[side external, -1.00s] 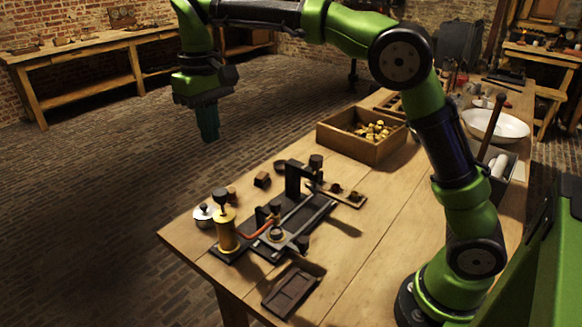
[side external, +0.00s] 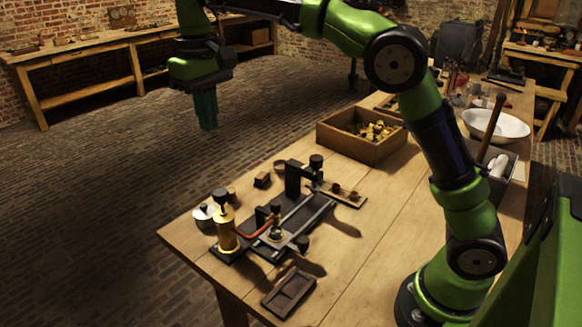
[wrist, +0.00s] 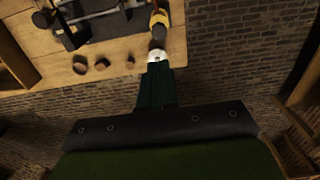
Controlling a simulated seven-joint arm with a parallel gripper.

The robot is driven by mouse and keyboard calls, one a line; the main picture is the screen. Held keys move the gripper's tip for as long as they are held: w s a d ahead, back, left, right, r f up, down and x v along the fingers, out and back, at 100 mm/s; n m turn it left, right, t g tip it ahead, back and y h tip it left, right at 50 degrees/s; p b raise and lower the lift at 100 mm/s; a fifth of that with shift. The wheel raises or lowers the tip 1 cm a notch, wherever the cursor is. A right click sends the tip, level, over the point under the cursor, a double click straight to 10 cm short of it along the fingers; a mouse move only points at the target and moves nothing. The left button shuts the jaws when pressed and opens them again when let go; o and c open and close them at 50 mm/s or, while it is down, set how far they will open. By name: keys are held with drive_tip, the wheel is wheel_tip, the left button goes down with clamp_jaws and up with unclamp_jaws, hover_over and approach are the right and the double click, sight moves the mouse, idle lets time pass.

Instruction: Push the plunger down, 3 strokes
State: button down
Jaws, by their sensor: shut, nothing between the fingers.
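The plunger (side external: 220,195) is a dark knob on top of a brass cylinder (side external: 228,232), which stands upright at the near left end of a black base plate on the table. An orange-red hose runs from the cylinder toward the middle of the plate. In the wrist view the brass cylinder (wrist: 160,20) shows at the top, partly cut off, with the dark knob (wrist: 158,36) below it. My gripper (side external: 208,125) is shut and empty, pointing down, above and behind the plunger and clear of it. Its shut fingers (wrist: 157,80) also show in the wrist view.
A black upright (side external: 293,178) rises from the plate. A wooden box (side external: 350,146) of brass pieces stands behind, and a dark tray (side external: 289,292) lies in front. The table's left edge is close to the cylinder.

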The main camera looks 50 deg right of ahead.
sight(219, 192)
drive_tip(key=shift+f, duration=0.15)
wheel_tip(219, 192, down, 14)
drive_tip(key=shift+r, duration=0.1)
idle(0.5)
drive_tip(key=shift+f, duration=1.45)
wheel_tip(219, 192, up, 15)
drive_tip(key=shift+f, duration=0.2)
